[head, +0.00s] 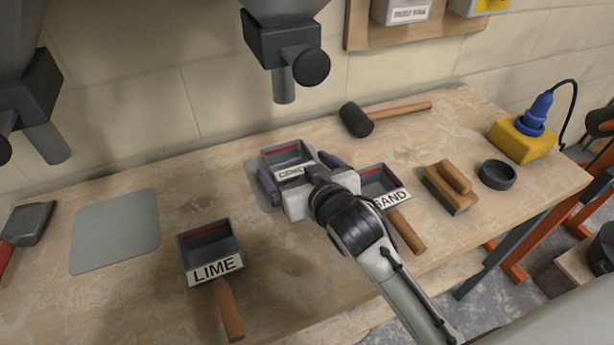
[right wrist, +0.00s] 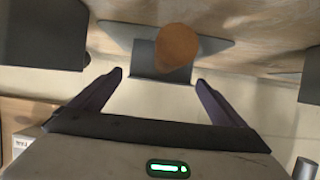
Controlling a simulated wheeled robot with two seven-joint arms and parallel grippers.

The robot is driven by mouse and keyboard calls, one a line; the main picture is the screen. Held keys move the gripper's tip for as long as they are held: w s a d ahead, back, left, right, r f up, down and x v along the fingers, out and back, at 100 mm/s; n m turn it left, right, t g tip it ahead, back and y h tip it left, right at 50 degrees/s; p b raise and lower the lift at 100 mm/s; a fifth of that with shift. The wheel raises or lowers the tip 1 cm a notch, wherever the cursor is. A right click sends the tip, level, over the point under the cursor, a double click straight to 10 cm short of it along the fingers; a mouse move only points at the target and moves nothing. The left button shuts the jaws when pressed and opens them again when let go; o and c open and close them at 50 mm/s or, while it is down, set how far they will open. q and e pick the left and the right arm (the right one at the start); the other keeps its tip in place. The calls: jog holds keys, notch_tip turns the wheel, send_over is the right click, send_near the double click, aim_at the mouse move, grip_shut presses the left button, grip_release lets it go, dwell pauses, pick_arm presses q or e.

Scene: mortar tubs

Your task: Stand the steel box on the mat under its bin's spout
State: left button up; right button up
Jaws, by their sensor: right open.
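The steel box labelled cement (head: 287,160) stands on the grey mat (head: 257,190) below the middle bin's spout (head: 284,86). My right gripper (head: 300,178) is open in front of the box, with its dark fingers apart on either side. Its body hides the box's handle and part of the label. In the right wrist view the box (right wrist: 147,62) shows beyond the open fingers (right wrist: 160,88), with a round brown handle end (right wrist: 178,46) pointing at the camera and the mat (right wrist: 115,32) behind. My left gripper is not in view.
The lime box (head: 211,250) stands in front at left, and the sand box (head: 380,183) is close right of my gripper. A bare mat (head: 115,232) lies at left. A mallet (head: 357,119), wooden float (head: 450,188) and yellow box (head: 522,140) are at right.

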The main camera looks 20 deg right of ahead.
jog(key=v, duration=1)
jog(key=shift+s+r, duration=0.2)
jog(key=shift+s, duration=0.1)
